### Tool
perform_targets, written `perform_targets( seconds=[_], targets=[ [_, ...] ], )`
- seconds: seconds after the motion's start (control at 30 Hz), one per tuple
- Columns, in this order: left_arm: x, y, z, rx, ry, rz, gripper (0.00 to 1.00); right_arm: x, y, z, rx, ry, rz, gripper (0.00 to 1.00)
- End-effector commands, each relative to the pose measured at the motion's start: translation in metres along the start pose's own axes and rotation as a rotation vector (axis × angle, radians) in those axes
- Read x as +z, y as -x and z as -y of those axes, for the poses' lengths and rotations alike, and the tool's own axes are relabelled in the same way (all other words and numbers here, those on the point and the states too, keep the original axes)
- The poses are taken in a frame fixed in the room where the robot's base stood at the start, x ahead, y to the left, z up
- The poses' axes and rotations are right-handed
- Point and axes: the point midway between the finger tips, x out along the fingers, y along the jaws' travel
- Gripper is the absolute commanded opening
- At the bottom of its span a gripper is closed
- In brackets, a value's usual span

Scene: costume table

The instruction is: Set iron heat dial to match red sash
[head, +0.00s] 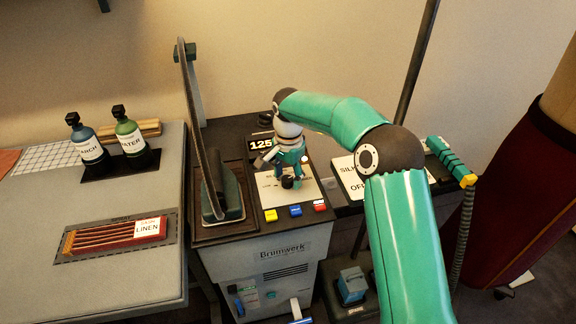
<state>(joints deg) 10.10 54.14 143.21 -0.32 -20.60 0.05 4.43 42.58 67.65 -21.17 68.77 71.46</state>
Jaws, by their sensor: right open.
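The red sash (112,238) lies folded flat in a shallow marked spot on the grey table at the left. A white tag on it reads LINEN. The ironing station's control panel (301,199) is at the middle, with a dark dial knob (291,183) on it. My left gripper is not in view.
Yellow, blue and red buttons (295,210) line the panel's front edge. A card (352,180) starting SILK is partly hidden by my arm. Two bottles (130,138) stand on the left table. A teal handle (450,160) is at right.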

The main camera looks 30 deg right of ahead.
Motion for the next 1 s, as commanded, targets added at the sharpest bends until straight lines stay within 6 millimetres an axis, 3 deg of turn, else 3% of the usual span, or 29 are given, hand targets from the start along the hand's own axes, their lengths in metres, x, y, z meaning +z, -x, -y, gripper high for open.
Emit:
perform_targets(
  seconds=[0.17,0.6,0.8,1.0],
  targets=[
    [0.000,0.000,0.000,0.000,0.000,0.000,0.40,0.000,0.020,0.001,-0.004,-0.001,-0.002,0.58],
    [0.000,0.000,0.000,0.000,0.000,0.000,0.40,0.000,0.101,0.002,-0.005,0.000,-0.003,0.58],
    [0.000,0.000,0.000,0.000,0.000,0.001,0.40,0.000,0.116,0.001,-0.003,0.000,-0.002,0.58],
    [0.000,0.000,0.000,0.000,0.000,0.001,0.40,0.000,0.118,0.001,-0.003,0.000,-0.001,0.58]
  ],
)
